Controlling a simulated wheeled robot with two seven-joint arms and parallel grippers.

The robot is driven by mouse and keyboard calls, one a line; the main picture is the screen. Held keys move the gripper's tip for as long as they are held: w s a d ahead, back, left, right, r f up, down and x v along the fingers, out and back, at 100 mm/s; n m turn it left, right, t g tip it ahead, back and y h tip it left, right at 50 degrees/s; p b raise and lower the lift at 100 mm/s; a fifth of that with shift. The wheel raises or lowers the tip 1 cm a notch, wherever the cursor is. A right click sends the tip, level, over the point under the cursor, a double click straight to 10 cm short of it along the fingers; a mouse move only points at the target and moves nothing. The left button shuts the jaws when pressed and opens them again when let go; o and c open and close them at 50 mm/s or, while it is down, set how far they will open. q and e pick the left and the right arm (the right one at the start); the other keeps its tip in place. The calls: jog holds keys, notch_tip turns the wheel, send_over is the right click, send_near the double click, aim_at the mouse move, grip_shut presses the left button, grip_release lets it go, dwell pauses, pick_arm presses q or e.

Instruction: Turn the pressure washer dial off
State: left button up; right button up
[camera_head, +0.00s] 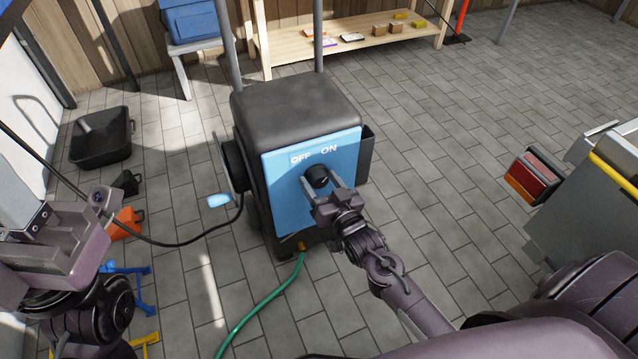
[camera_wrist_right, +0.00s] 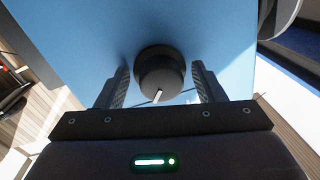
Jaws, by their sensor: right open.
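The pressure washer (camera_head: 283,205) is a black box with a blue front panel, standing on the tiled floor in the head view. Its round black dial (camera_head: 316,174) sits below the white words OFF and ON. My right gripper (camera_head: 322,183) is at the dial, its open fingers on either side of it. In the right wrist view the dial (camera_wrist_right: 160,68) lies between the two fingers, with a small gap visible on each side. A white mark on the dial points toward the gripper's palm. Part of my left arm shows at the left edge; its jaws cannot be made out.
A green hose (camera_head: 262,308) and a black cable (camera_head: 185,243) run from the washer. A black tub (camera_head: 100,138) and an orange item (camera_head: 127,222) lie to the left. A grey cabinet (camera_head: 590,215) stands at right. A wooden shelf bench (camera_head: 350,35) is behind.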

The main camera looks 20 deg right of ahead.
jog(key=shift+w, duration=0.55)
jog(key=shift+c, duration=0.2)
